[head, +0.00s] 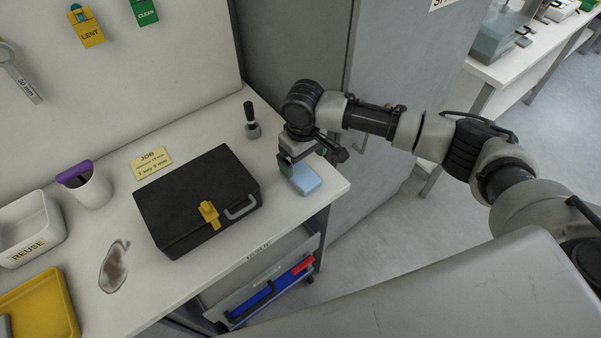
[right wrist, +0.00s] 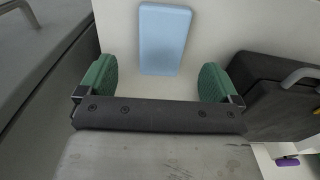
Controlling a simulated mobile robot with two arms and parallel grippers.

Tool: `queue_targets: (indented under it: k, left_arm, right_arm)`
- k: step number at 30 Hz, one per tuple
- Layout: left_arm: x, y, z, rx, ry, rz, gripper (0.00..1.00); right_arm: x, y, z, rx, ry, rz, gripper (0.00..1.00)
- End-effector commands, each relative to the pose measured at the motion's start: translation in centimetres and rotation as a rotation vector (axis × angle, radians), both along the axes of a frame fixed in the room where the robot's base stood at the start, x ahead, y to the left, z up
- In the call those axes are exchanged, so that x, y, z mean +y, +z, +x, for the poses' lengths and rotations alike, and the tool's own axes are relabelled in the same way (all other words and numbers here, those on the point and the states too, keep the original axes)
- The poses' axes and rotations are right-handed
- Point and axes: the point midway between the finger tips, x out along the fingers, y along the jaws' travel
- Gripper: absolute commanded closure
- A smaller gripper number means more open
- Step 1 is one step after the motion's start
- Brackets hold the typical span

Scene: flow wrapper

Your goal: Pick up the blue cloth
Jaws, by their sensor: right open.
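The light blue cloth (head: 305,180) is a folded, rounded block lying flat on the white bench near its right front corner. My right gripper (head: 301,162) is just above and behind it in the head view, pointing down. In the right wrist view the cloth (right wrist: 164,40) lies ahead of the gap between the two green fingertips (right wrist: 158,82), which are wide apart with nothing between them. The gripper and the cloth look apart; the exact height is hard to tell. My left gripper is not in view.
A black case (head: 205,195) with a yellow latch stands left of the cloth. A black-handled tool (head: 252,122) stands behind, by the wall. A grey cabinet (head: 305,48) rises behind the bench. A dark smear (head: 113,268), a white REUSE bin (head: 32,228) and a yellow tray (head: 42,305) are further left.

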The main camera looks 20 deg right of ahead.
Motion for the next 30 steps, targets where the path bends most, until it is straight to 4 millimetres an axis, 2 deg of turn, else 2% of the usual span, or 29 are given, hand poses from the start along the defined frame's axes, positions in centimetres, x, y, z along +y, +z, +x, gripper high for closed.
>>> queue_targets:
  k: [2, 4, 9, 11, 15, 22, 30]
  left_arm:
    - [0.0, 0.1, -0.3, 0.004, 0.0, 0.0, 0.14]
    - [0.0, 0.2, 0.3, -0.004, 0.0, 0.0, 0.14]
    - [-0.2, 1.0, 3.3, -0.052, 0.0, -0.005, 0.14]
    - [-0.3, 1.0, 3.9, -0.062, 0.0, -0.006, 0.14]
    - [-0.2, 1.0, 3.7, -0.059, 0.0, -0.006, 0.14]
    - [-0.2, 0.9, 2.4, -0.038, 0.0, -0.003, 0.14]
    - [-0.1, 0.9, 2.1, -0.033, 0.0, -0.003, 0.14]
  right_arm:
    - [0.0, -0.5, 0.0, 0.001, 0.001, -0.001, 0.06]
    - [0.1, -1.0, 0.0, 0.0, 0.002, 0.0, 0.06]
    - [0.4, -3.6, -0.1, 0.002, 0.002, -0.003, 0.06]
    - [0.4, -4.5, -0.1, 0.001, 0.001, -0.001, 0.06]
    - [0.4, -5.6, -0.1, 0.0, 0.002, -0.001, 0.06]
    - [0.4, -5.7, -0.1, -0.001, 0.002, -0.001, 0.06]
    - [0.4, -5.7, -0.1, -0.001, 0.002, -0.001, 0.48]
